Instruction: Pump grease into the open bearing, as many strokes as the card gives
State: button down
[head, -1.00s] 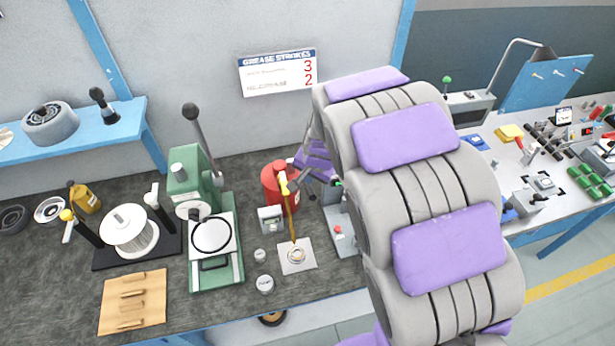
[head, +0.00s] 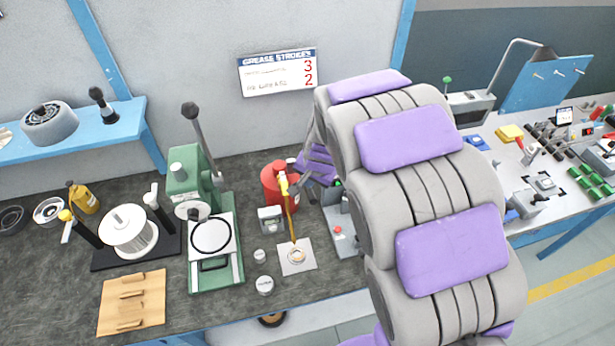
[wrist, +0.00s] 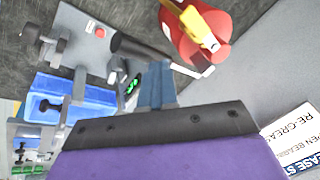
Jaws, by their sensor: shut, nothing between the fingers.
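The red grease pump (head: 279,187) stands on the dark bench with a yellow head and a yellow spout tube (head: 291,222). The tube comes down to the open bearing (head: 297,255), a ring on a pale square pad. In the wrist view the pump (wrist: 198,35) has a metal rod with a black lever handle (wrist: 140,50). My gripper (wrist: 155,88) is shut and empty, with its fingers close to the handle and rod; I cannot tell whether they touch. In the head view my gripper (head: 303,180) is partly hidden by my arm.
A green press (head: 205,225) is further left. A grey fixture with a red button (head: 338,230) stands right of the pump. The wall is close behind.

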aim_at(311, 191)
jog(key=shift+s+d+f+b, duration=0.1)
jog(key=shift+s+f+b, duration=0.25)
jog(key=shift+f, duration=0.35)
jog(key=shift+s+d+f+b, duration=0.1)
jog(key=shift+s+f+b, duration=0.2)
jog(key=shift+f, duration=0.35)
dwell(1.4)
dwell(0.5)
jog(key=shift+w+a+r+p, duration=0.15)
jog(key=shift+w+r+p, duration=0.4)
jog(key=shift+r+p, duration=0.45)
jog(key=shift+w+a+r+p, duration=0.2)
jog(key=shift+w+r+p, duration=0.4)
jog(key=shift+r, duration=0.75)
jog(key=shift+w+a+r+p, duration=0.15)
jog(key=shift+w+r+p, duration=0.35)
jog(key=shift+r+p, duration=0.55)
jog(key=shift+r, duration=0.1)
jog(key=r+p, duration=0.1)
jog(key=w+r, duration=0.1)
jog(key=r, duration=0.1)
jog(key=w+r+p, duration=0.1)
jog(key=shift+a+r+p, duration=0.2)
jog(key=shift+a+p, duration=0.1)
jog(key=shift+p, duration=0.05)
